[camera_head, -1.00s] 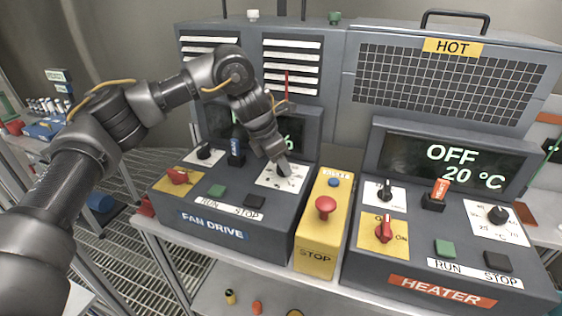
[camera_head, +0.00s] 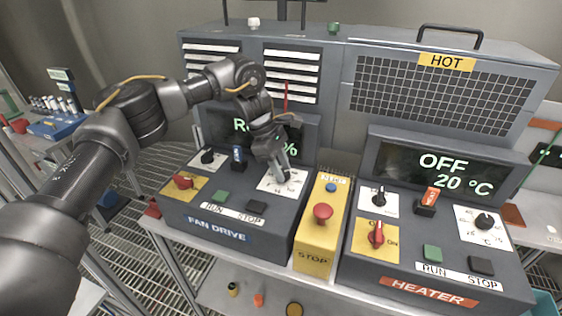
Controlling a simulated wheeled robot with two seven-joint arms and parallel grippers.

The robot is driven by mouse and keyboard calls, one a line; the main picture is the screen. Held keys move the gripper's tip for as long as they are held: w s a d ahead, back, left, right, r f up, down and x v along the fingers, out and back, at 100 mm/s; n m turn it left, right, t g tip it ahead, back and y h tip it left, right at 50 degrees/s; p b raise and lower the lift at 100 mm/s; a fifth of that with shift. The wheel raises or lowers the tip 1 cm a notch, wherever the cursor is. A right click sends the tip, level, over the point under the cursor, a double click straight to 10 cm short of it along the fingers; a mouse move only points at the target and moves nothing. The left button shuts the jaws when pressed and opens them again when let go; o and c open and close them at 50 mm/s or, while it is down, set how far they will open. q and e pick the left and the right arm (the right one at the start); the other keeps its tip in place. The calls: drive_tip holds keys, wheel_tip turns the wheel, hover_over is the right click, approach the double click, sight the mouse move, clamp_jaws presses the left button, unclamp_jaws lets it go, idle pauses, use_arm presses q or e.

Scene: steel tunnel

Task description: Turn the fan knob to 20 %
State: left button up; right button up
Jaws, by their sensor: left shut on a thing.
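The fan drive panel (camera_head: 178,209) stands on the bench left of centre. My left gripper (camera_head: 284,179) reaches down onto the white dial plate (camera_head: 268,183) at the panel's right side. It is shut on the fan knob there, which the fingers hide. The fan display (camera_head: 241,126) shows a green "R" and a "%" sign; the figures between are hidden behind my arm. My right gripper is not in view.
The yellow stop box (camera_head: 319,240) with its red button (camera_head: 323,213) stands close to the right. The heater panel (camera_head: 385,271) is beyond it, its display (camera_head: 440,170) reading OFF and 20 °C. A blue key tag (camera_head: 238,154) stands left of my gripper.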

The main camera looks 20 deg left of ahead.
use_arm(q)
drive_tip(key=shift+m+g+p, duration=0.3)
drive_tip(key=shift+m+p, duration=0.2)
drive_tip(key=shift+m, duration=0.3)
drive_tip(key=o, duration=1)
drive_tip(key=shift+w+a+r, duration=0.1)
drive_tip(key=shift+r, duration=0.2)
drive_tip(key=s+v, duration=0.1)
drive_tip(key=v, duration=0.9)
drive_tip(key=shift+w+b, duration=0.4)
drive_tip(key=shift+w, duration=0.1)
